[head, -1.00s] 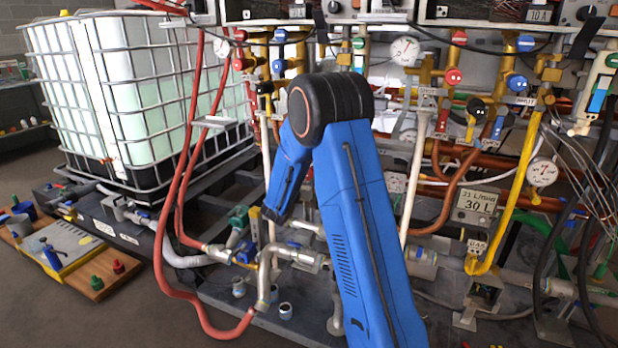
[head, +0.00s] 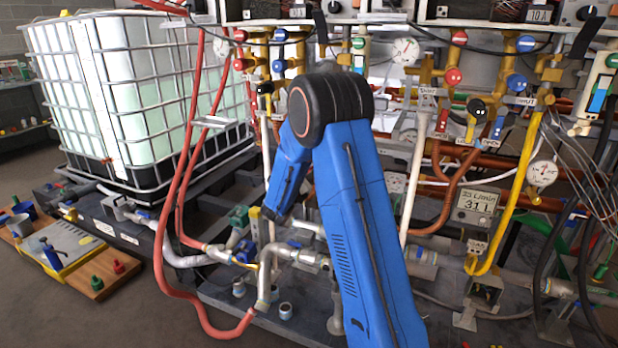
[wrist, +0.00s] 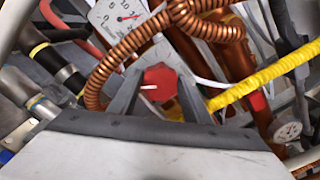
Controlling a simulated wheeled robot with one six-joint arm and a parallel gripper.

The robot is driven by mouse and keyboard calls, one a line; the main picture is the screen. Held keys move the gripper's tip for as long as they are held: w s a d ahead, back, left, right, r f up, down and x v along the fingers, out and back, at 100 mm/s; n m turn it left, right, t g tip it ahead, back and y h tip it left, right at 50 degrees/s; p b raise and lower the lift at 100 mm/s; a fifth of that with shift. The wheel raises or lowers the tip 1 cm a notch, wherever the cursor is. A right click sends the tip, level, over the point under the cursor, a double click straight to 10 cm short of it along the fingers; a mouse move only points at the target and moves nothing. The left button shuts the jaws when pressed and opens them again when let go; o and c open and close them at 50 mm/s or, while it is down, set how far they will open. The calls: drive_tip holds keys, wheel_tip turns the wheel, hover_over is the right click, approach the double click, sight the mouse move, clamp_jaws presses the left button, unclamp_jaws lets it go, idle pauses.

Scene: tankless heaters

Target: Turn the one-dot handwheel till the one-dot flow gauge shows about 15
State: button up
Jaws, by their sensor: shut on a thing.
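My gripper (wrist: 160,87) shows in the wrist view with its two fingers closed on either side of a red handwheel (wrist: 160,78). The handwheel has a short white mark at its left. I cannot make out a one-dot mark on it. In the head view my blue arm hides the gripper and this wheel. A digital flow meter (head: 478,202) right of my arm reads about 25 L/min above 31 L, in small figures. I cannot see dots on it, so whether it is the one-dot gauge is unclear.
Pipes and valves crowd around. A caged white tank (head: 140,95) stands at the left, with red hoses (head: 180,190) beside it.

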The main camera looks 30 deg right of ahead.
drive_tip(key=shift+f+n, duration=0.1)
drive_tip(key=shift+n, duration=0.2)
drive_tip(key=o, duration=0.8)
drive_tip(key=shift+a, duration=0.1)
drive_tip(key=v, duration=1.7)
drive_tip(key=shift+s+a, duration=0.15)
drive_tip(key=shift+s, duration=0.05)
